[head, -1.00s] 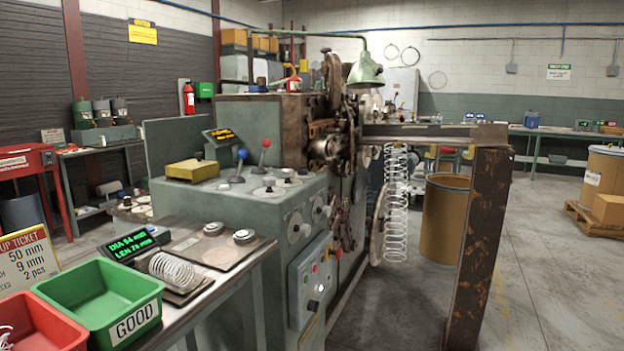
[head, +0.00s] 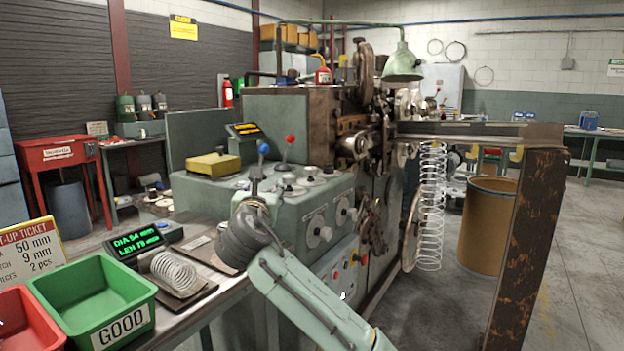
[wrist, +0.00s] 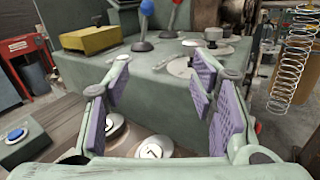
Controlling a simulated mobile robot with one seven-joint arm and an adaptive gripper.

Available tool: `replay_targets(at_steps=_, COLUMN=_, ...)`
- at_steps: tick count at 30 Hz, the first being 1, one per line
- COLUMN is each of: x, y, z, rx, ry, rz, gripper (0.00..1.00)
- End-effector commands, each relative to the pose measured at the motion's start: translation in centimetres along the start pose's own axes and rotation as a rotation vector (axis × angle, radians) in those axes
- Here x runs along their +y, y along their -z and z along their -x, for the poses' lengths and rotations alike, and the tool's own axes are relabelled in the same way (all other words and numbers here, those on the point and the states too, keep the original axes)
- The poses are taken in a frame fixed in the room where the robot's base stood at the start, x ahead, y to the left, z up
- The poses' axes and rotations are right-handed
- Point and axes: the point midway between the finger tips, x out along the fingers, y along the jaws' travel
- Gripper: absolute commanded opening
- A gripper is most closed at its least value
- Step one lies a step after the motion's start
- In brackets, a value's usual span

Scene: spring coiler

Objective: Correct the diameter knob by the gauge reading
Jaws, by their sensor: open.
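The gauge (head: 137,240) on the bench has green digits that seem to read DIA 54 mm and LEN 78 mm. The ticket (head: 30,253) shows 50 mm, 9 mm and 2 pcs. A wire coil (head: 174,272) lies by the gauge. Several knobs (head: 308,172) sit on the machine's console; I cannot tell which sets the diameter. One raised knob (wrist: 213,36) shows in the wrist view beyond my fingers. My gripper (wrist: 160,98) is open and empty, facing the console. In the head view my gripper (head: 257,190) is above the console's near edge, partly hidden by my arm.
A blue-topped lever (head: 263,150) and a red-topped lever (head: 290,140) stand up from the console. A yellow box (head: 213,163) lies on its left. Green (head: 93,290) and red (head: 25,318) bins are at the bench front. A long spring (head: 431,205) hangs at right.

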Motion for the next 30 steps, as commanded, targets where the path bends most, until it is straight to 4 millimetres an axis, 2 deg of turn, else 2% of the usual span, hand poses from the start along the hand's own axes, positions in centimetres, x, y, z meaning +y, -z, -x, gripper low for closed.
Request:
replay_targets(at_steps=1, x=-1.5, y=0.1, z=-0.3, rx=0.007, ry=0.035, rz=0.040, gripper=0.51)
replay_targets(at_steps=3, x=-2.8, y=0.2, z=-0.7, rx=0.015, ry=0.064, rz=0.076, gripper=0.51)
replay_targets(at_steps=6, x=-3.5, y=0.2, z=-1.2, rx=0.020, ry=0.079, rz=0.095, gripper=0.51)
replay_targets(at_steps=11, x=-3.6, y=0.1, z=-3.3, rx=0.021, ry=0.080, rz=0.094, gripper=0.51)
replay_targets(at_steps=21, x=-4.0, y=0.2, z=-9.5, rx=0.020, ry=0.078, rz=0.092, gripper=0.51)
replay_targets(at_steps=25, x=-4.0, y=0.3, z=-10.8, rx=0.020, ry=0.077, rz=0.091, gripper=0.51)
replay_targets(at_steps=30, x=-4.2, y=0.4, z=-11.5, rx=0.019, ry=0.076, rz=0.091, gripper=0.51)
